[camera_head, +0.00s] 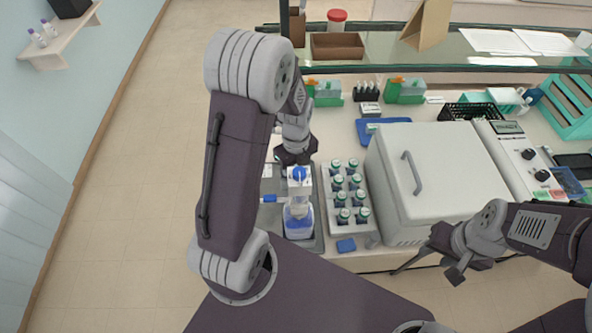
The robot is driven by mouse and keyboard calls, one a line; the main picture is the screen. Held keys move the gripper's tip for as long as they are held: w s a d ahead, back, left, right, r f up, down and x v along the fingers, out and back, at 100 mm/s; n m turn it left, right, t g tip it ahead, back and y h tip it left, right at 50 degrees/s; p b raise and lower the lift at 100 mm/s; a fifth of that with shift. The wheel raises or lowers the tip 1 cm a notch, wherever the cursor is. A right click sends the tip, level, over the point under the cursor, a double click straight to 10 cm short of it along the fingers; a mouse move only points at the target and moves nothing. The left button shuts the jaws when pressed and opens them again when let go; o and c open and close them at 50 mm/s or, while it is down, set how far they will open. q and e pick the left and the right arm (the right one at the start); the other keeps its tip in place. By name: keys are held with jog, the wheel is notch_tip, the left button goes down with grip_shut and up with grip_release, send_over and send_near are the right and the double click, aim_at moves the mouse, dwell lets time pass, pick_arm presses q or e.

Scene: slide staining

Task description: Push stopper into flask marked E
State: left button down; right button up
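A clear flask (298,222) with blue liquid stands upright on a grey tray (318,238), left of the tube rack. No letter on it is readable. A blue round piece on a white top (299,174) shows above the flask neck; I cannot tell whether it is the stopper or how it is seated. My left gripper (296,157) is just behind this top, partly hidden by it and my arm, and its fingers are not clear. My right gripper (424,277) hangs open and empty in front of the white cabinet, at the bench's front edge.
The white cabinet (440,160) with a handle blocks the bench's middle. Green boxes (405,91) stand behind.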

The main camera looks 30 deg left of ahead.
pick_arm(q)
jog(key=shift+f, duration=0.2)
jog(key=c, duration=0.7)
grip_release()
jog(key=shift+o, duration=0.2)
jog(key=shift+r, duration=0.1)
notch_tip(320, 180, up, 6)
jog(key=p, duration=0.5)
jog(key=shift+p, duration=0.35)
grip_shut()
jog(key=shift+f, duration=0.35)
dwell(0.7)
